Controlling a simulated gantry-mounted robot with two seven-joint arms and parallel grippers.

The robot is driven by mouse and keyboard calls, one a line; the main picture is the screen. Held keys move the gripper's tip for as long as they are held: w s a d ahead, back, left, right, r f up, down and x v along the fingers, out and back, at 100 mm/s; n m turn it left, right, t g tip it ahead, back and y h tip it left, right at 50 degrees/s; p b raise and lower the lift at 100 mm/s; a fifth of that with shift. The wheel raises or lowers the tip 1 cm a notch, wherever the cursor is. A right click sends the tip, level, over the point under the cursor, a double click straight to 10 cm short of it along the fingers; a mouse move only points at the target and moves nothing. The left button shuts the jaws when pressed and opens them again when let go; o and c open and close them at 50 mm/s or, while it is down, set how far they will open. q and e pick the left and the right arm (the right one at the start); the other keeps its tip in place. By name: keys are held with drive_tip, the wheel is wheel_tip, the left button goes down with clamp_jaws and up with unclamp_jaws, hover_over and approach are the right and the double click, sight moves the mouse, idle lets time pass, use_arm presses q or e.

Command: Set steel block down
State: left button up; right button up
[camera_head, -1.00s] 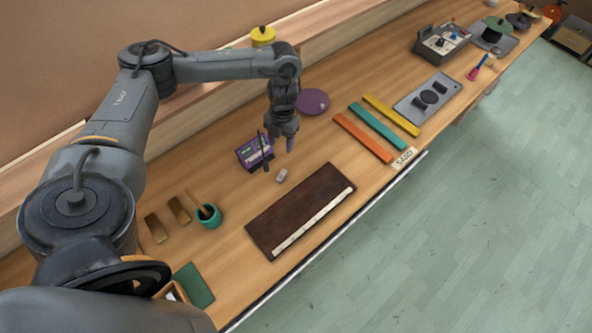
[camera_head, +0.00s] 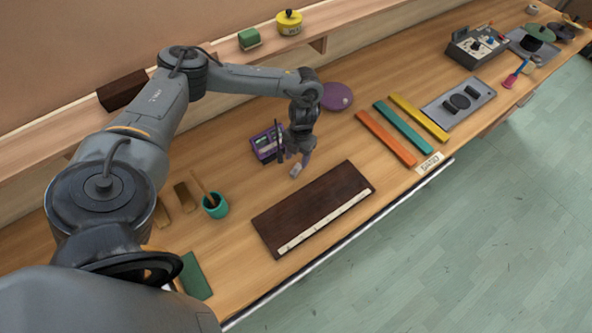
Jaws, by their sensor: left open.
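The steel block (camera_head: 296,171) is a small light-grey piece on the wooden bench, between the dark brown board and the purple box. My left gripper (camera_head: 298,161) points down close to the block, with its fingertips near the block's upper end. It is open. Whether the fingers touch the block or stand on both sides of it cannot be told at this size. My right gripper is out of view.
The dark board (camera_head: 305,205) with a pale strip lies in front, and the purple box (camera_head: 267,145) stands left of the gripper. A teal cup (camera_head: 217,208) is at left. Orange (camera_head: 386,138), teal and yellow bars lie right. Bare bench surrounds the block.

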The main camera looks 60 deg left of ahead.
sight(296, 169)
use_arm(q)
drive_tip(key=shift+s+d+f+p, duration=0.15)
drive_tip(key=shift+f, duration=1.15)
drive_tip(key=shift+s+d+f+p, duration=0.15)
drive_tip(key=shift+f, duration=1.15)
drive_tip(key=shift+c, duration=0.4)
clamp_jaws()
